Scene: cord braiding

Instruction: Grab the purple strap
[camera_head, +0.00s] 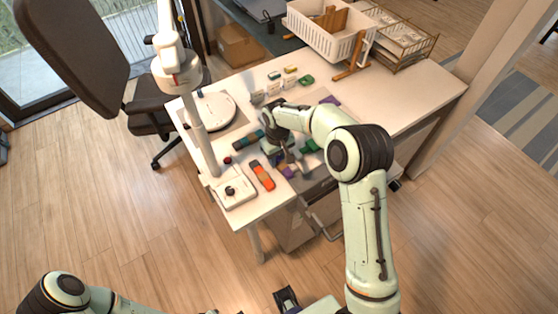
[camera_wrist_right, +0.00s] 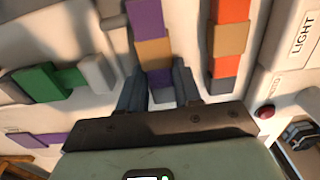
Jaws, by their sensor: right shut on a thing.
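An orange strap (camera_head: 263,175) lies left of my right gripper; it also shows in the wrist view (camera_wrist_right: 230,37). Green pieces (camera_head: 309,146) lie to the right. A white lamp (camera_head: 199,130) stands at the left of the table. A white basket (camera_head: 325,35) stands at the back.

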